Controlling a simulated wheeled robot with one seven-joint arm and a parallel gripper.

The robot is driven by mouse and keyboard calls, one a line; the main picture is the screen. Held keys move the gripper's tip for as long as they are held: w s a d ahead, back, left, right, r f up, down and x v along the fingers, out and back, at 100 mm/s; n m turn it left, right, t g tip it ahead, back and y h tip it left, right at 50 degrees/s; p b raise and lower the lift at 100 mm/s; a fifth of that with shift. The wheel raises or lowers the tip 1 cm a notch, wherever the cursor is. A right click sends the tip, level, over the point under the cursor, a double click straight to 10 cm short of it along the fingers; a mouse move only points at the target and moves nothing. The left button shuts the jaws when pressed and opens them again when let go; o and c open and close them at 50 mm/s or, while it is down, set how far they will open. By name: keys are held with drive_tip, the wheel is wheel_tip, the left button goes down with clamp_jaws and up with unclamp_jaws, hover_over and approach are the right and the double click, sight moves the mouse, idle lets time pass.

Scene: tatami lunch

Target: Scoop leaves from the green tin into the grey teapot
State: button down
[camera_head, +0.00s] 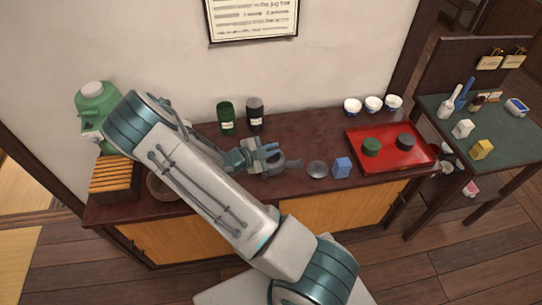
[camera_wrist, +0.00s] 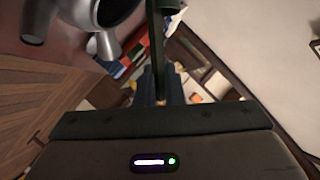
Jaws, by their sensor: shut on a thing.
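The green tin (camera_head: 227,119) stands upright near the wall at the back of the sideboard, apart from my gripper. It looks open, but its contents cannot be made out. The grey teapot (camera_head: 272,165) sits on the sideboard below my gripper, partly hidden by it. The wrist view shows the teapot's open mouth and body (camera_wrist: 105,42) at upper left. My gripper (camera_head: 262,151) is shut on a thin dark green scoop (camera_wrist: 157,45), whose handle runs up the wrist view. The scoop's end is beside the teapot's mouth in that view. Whether it holds leaves cannot be seen.
A dark tin (camera_head: 255,115) stands right of the green one. A red tray (camera_head: 388,166) holds a green lid (camera_head: 371,146) and dark lid (camera_head: 405,141). White cups (camera_head: 373,104) stand behind.

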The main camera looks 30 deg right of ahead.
drive_tip(key=shift+s+f+b, duration=0.15)
drive_tip(key=shift+f+b, duration=0.15)
drive_tip(key=shift+f, duration=0.05)
drive_tip(key=shift+s+f+m+t+h+b, duration=0.3)
drive_tip(key=shift+s+f+m+t+b, duration=0.25)
drive_tip(key=shift+m+b, duration=0.6)
drive_tip(key=shift+s+f+m+t+b, duration=0.55)
drive_tip(key=shift+m+b, duration=0.3)
drive_tip(key=shift+b, duration=0.75)
idle(0.5)
drive_tip(key=shift+s+r+m+t+h+b, duration=0.25)
drive_tip(key=shift+m+b, duration=0.4)
drive_tip(key=shift+b, duration=0.9)
drive_tip(key=shift+r+m+t+h+b, duration=0.2)
drive_tip(key=shift+m+t+h+b, duration=0.35)
drive_tip(key=shift+b, duration=0.95)
drive_tip(key=shift+r+m+h+b, duration=0.3)
drive_tip(key=shift+m+b, duration=0.6)
drive_tip(key=shift+b, duration=0.8)
drive_tip(key=shift+r+m+h+b, duration=0.3)
drive_tip(key=shift+m+b, duration=0.6)
drive_tip(key=shift+b, duration=0.75)
